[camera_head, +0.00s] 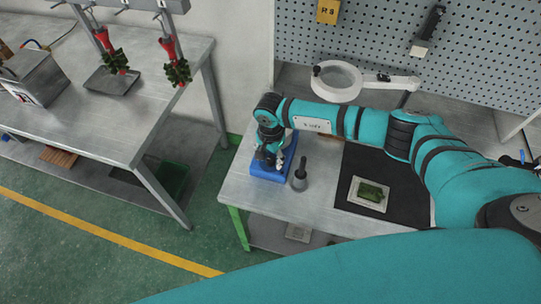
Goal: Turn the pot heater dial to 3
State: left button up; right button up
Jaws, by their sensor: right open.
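My right gripper (268,157) is open at the left end of the right table, pointing down over a blue object (284,168). It hides part of the blue object, and I cannot tell whether they touch. The blue object may be the pot heater, but no dial or number can be made out on it. A steel box (36,78) with a small red and white panel stands on the left table; I cannot make out a dial there either. My left gripper is not in view.
A grey pot-like item (299,180) with an upright handle stands just right of the blue object. A black mat (402,203) holds a light plate with a green piece (371,193). A ring magnifier (336,81) stands behind my right arm. Red-handled green clusters (177,71) hang at left.

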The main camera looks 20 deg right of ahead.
jog(key=shift+c, duration=0.3)
grip_shut()
